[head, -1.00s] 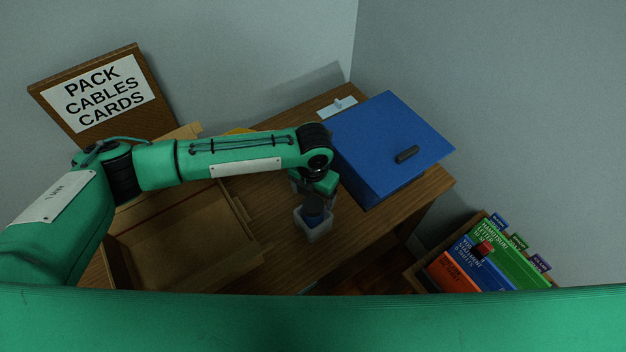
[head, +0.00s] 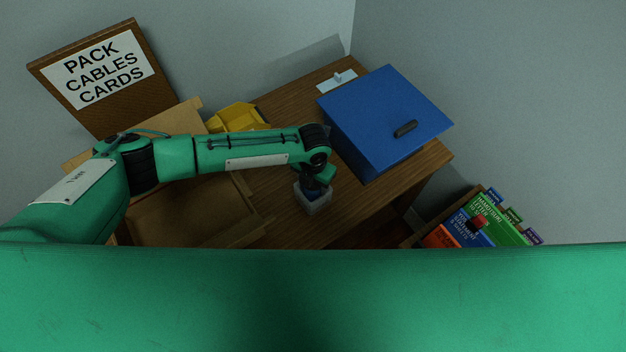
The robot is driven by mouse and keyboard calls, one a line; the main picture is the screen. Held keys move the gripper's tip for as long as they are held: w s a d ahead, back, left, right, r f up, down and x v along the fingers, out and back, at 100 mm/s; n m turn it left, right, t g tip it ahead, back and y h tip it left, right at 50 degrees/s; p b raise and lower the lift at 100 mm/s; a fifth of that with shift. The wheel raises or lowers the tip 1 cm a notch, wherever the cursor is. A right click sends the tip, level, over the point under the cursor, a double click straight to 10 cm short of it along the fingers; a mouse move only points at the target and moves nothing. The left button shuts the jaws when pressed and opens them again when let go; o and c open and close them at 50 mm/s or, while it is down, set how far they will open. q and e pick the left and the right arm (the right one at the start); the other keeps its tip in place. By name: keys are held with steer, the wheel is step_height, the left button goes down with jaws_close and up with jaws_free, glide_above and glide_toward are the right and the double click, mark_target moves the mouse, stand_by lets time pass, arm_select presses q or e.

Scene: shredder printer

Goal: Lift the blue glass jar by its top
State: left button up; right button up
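The blue glass jar (head: 309,194) shows as a small dark blue patch inside a pale, see-through square-sided container (head: 316,208) on the wooden table. My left gripper (head: 317,187) points down right over it, at the top of the jar. The wrist and gripper hide most of the jar, so I cannot tell whether the fingers touch it or are closed on it. My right gripper is not in view.
A large blue box (head: 375,110) with a dark handle stands right of the jar. An open cardboard box (head: 185,215) lies to the left, with a yellow object (head: 237,117) behind it. Coloured folders (head: 490,220) stand beyond the table's right edge. Bare tabletop (head: 275,195) separates cardboard box and jar.

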arm_select(q)
steer(key=c, duration=0.4)
steer(key=o, duration=0.4)
steer(key=shift+c, duration=0.2)
steer(key=c, duration=0.8)
steer(key=shift+r, duration=0.15)
step_height(320, 180, up, 6)
steer(key=p, duration=0.4)
steer(key=shift+p, duration=0.4)
step_height(320, 180, up, 13)
steer(key=p, duration=0.7)
